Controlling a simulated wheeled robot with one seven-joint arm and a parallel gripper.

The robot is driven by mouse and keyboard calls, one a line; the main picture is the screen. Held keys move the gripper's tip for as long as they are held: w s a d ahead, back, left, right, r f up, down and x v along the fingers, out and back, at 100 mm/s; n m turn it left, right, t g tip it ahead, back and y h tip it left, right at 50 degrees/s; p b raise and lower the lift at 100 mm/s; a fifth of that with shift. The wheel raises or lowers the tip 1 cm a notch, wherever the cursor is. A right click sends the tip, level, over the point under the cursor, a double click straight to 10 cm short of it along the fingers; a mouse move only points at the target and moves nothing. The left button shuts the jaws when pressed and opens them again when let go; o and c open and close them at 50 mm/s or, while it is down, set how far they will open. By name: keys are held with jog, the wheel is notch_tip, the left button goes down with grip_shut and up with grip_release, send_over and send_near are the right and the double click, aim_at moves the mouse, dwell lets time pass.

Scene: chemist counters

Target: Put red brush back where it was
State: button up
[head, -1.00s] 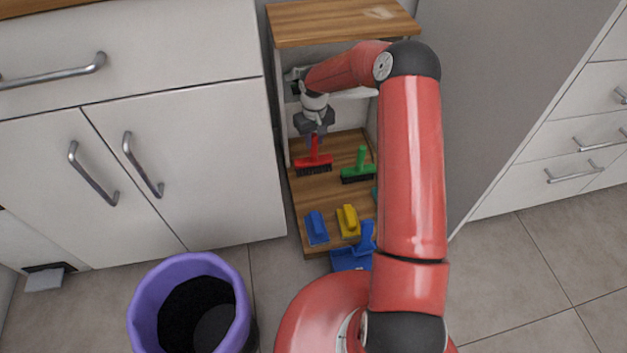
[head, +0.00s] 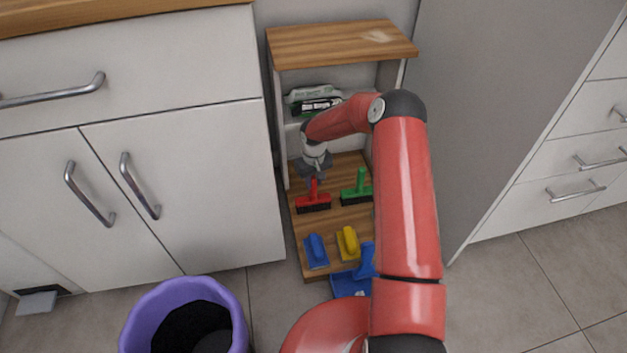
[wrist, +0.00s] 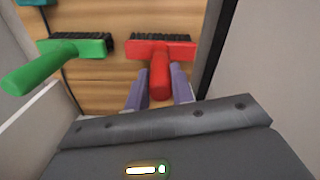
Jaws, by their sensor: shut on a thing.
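The red brush (head: 313,203) has a red handle and dark bristles. It is at the left of the wooden lower board of the small shelf unit, beside the green brush (head: 356,190). My gripper (head: 314,180) comes down on it from above and is shut on its handle. In the wrist view the red handle (wrist: 160,80) lies between the two purple-grey fingers (wrist: 158,92), and the green brush (wrist: 62,58) is to its left. I cannot tell whether the bristles touch the board.
White cabinets (head: 180,190) stand left, a grey panel right. A purple bin (head: 135,325) is on the floor.

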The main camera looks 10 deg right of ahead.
jog(key=o, duration=1)
jog(key=s+r+t+h+p, duration=0.1)
jog(key=s+r, duration=0.2)
jog(key=r, duration=0.9)
jog(key=s+r+p, duration=0.1)
jog(key=s+r, duration=0.2)
jog(key=r, duration=1)
jog(key=s+r+t, duration=0.1)
jog(key=s+r, duration=0.8)
jog(key=r, duration=0.1)
jog(key=s+r+m+t, duration=0.1)
jog(key=s, duration=0.6)
jog(key=s+r+m+t, duration=0.1)
jog(key=s+r, duration=0.1)
jog(key=s, duration=0.5)
jog(key=s+r+m+t+y, duration=0.1)
jog(key=s+r, duration=0.1)
jog(key=s, duration=0.6)
jog(key=shift+r+t, duration=0.1)
jog(key=shift+t, duration=0.2)
